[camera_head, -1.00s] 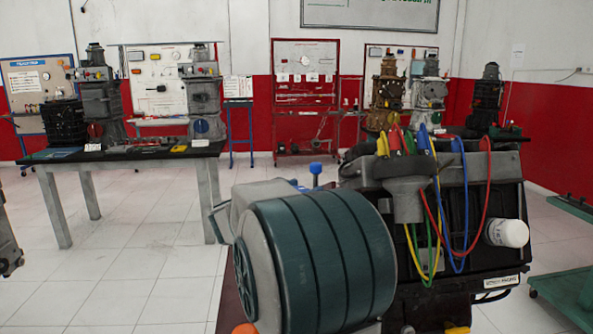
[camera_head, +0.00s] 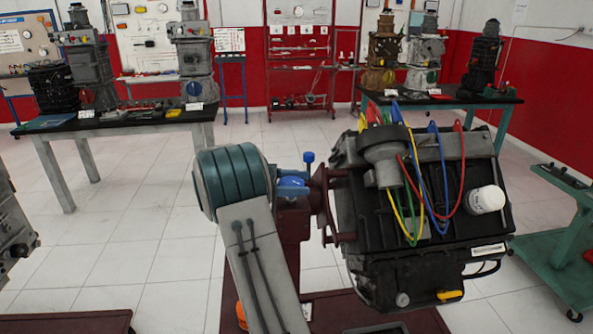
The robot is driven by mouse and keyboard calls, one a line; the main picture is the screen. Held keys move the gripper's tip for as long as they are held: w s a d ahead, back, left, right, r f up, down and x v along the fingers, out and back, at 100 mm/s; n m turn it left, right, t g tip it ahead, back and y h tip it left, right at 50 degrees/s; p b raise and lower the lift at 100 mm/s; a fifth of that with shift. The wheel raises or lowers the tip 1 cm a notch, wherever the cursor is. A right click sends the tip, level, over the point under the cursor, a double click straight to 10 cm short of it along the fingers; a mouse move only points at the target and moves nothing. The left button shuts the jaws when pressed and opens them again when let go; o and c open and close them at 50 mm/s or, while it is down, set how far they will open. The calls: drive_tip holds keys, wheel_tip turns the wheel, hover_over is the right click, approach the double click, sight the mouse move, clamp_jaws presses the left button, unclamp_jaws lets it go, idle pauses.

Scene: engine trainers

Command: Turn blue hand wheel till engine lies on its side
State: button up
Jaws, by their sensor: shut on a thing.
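The engine (camera_head: 425,225) is a black block with a white filter (camera_head: 485,200) and red, blue, yellow and green leads. It is held on the right of a dark red stand (camera_head: 290,235) by a red flange (camera_head: 325,200), and it leans somewhat in the picture. A blue rounded part (camera_head: 291,182), seemingly the hand wheel, shows at the top of the stand, partly covered by my arm. A blue knob (camera_head: 309,158) stands up just beside it. My arm's teal joint and grey link cover the area to its left. My gripper and its jaws are hidden.
A black-topped table (camera_head: 120,125) with engine units stands at the back left, another table (camera_head: 450,97) at the back right. A green stand (camera_head: 560,240) is at right. Dark red base parts (camera_head: 375,310) lie on the floor. White floor (camera_head: 150,230) is clear at left.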

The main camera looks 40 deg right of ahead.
drive_tip(key=shift+a+r+m+g+y+p, duration=0.1)
drive_tip(key=shift+r+m+g+y+p, duration=0.1)
drive_tip(key=shift+m+g+y+p, duration=0.75)
drive_tip(key=m+g+y+p, duration=0.1)
drive_tip(key=p, duration=0.2)
drive_tip(key=m+g+y+p, duration=0.1)
drive_tip(key=y+p, duration=0.1)
drive_tip(key=p, duration=0.1)
drive_tip(key=shift+s+a+r, duration=0.1)
drive_tip(key=shift+s+a, duration=0.05)
drive_tip(key=m+y+p, duration=0.1)
drive_tip(key=p, duration=0.2)
drive_tip(key=shift+g+y+p, duration=0.35)
drive_tip(key=shift+p, duration=0.05)
drive_tip(key=shift+s+a+m+y+p, duration=0.1)
drive_tip(key=shift+m+y+p, duration=0.35)
drive_tip(key=shift+p, duration=0.7)
drive_tip(key=shift+f+m+g+y+p, duration=0.35)
drive_tip(key=shift+g+y+p, duration=0.1)
drive_tip(key=shift+p, duration=0.85)
drive_tip(key=o, duration=1)
drive_tip(key=shift+r, duration=0.15)
